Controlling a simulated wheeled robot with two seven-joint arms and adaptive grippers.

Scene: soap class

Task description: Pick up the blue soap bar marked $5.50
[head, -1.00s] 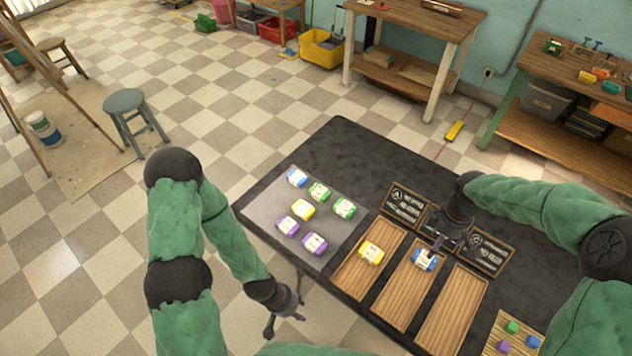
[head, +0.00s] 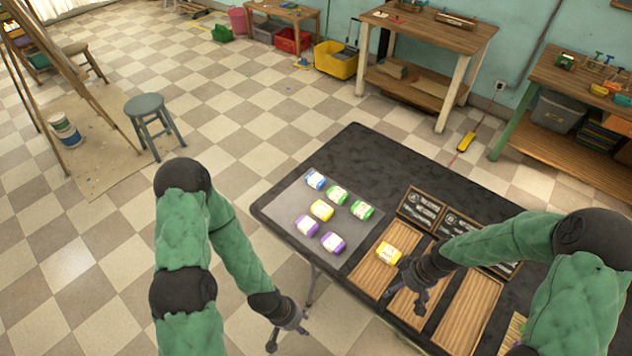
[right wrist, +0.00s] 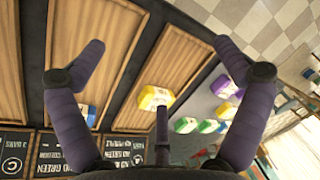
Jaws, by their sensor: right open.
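The price marks are too small to read. My right gripper (head: 405,298) is open and empty above the trays, with its fingers spread wide in the right wrist view (right wrist: 160,45). My left gripper (head: 287,328) is open and empty beside the table's near left edge.
The mat also holds green, yellow and purple soaps. A yellow soap (head: 389,253) lies in the left tray (head: 372,275). Dark signs (head: 420,207) stand behind the trays. The black table (head: 365,155) is clear behind the mat.

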